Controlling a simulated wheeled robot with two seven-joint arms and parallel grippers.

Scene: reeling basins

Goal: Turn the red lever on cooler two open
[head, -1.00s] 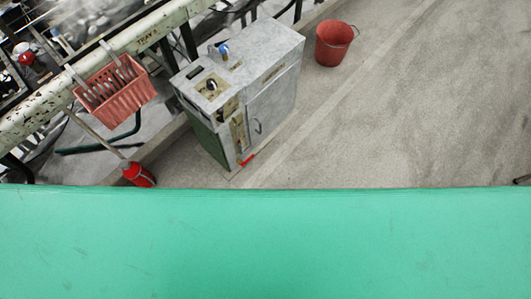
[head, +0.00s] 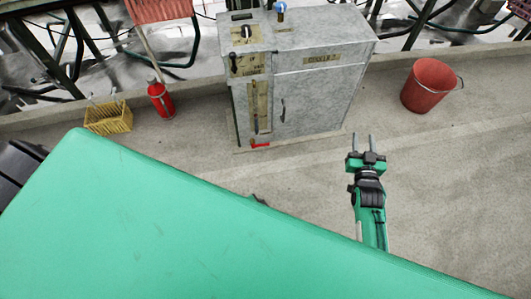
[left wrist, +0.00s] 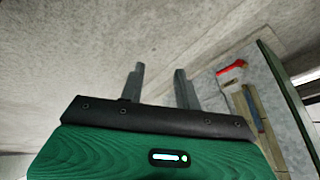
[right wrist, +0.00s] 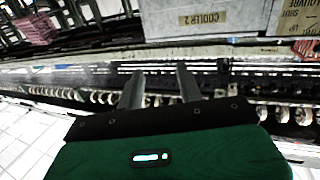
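Cooler two is a grey metal cabinet (head: 315,100) with a "COOLER 2" label (head: 322,60); the label also shows upside down in the right wrist view (right wrist: 203,19). The red lever (head: 260,145) is low on its front, at the foot of a tan strip, lying roughly sideways. It also shows in the left wrist view (left wrist: 232,68), right of and beyond the fingertips, not touched. My left gripper (left wrist: 160,70) is open and empty; in the head view it is mostly hidden behind my green body. My right gripper (head: 363,140) is open and empty, right of the cooler.
A red bucket (head: 430,87) stands on the floor to the right. A red extinguisher (head: 161,101) and a yellow basket (head: 108,118) stand left of the cooler. Metal frames and basins run behind. The floor before the cooler is mostly clear.

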